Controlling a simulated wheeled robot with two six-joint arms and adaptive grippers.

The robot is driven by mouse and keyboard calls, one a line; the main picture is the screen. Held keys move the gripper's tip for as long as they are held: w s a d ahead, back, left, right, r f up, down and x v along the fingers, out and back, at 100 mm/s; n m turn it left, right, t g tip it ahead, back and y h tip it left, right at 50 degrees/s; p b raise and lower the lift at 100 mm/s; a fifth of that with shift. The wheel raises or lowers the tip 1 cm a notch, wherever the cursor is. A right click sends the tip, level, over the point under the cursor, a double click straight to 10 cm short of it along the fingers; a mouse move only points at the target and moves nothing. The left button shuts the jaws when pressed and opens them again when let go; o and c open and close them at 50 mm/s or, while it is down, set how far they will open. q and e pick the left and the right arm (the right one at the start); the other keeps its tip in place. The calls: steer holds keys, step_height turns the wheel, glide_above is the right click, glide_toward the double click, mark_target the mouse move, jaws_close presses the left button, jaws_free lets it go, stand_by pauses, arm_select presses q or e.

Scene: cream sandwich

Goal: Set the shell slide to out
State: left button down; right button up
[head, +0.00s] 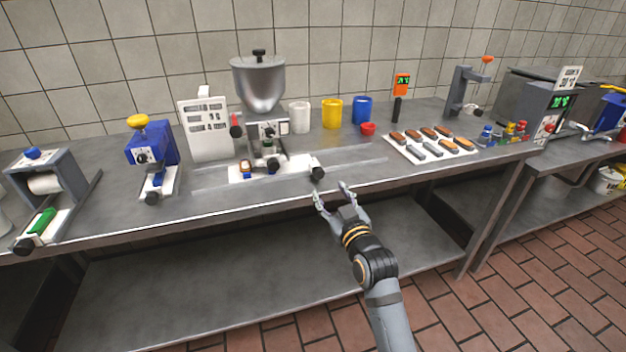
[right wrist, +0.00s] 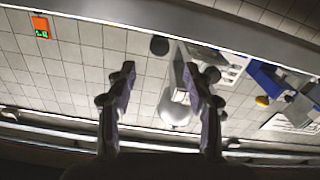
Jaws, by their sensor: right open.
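The hopper machine has a steel bowl (head: 259,82) over a white slide plate (head: 295,168), which I take for the shell slide. The plate lies along the counter and ends in a black knob (head: 317,173) at its right end. A small orange-brown piece (head: 245,166) is at its left part. My right gripper (head: 332,192) is open and empty, just right of and in front of the knob, at the counter's front edge, apart from it. In the right wrist view, its two fingers (right wrist: 160,73) are spread, with the bowl (right wrist: 178,106) visible between them. My left gripper is not in view.
A blue machine (head: 152,150) and a roller stand (head: 45,180) are on the left. White, yellow (head: 332,113) and blue cups stand behind. A white tray (head: 430,146) of several brown pieces lies to the right. The counter between knob and tray is mostly clear.

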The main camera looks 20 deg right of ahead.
mark_target(320, 175)
steer(key=w, duration=1)
steer(key=shift+a, duration=0.15)
jaws_close()
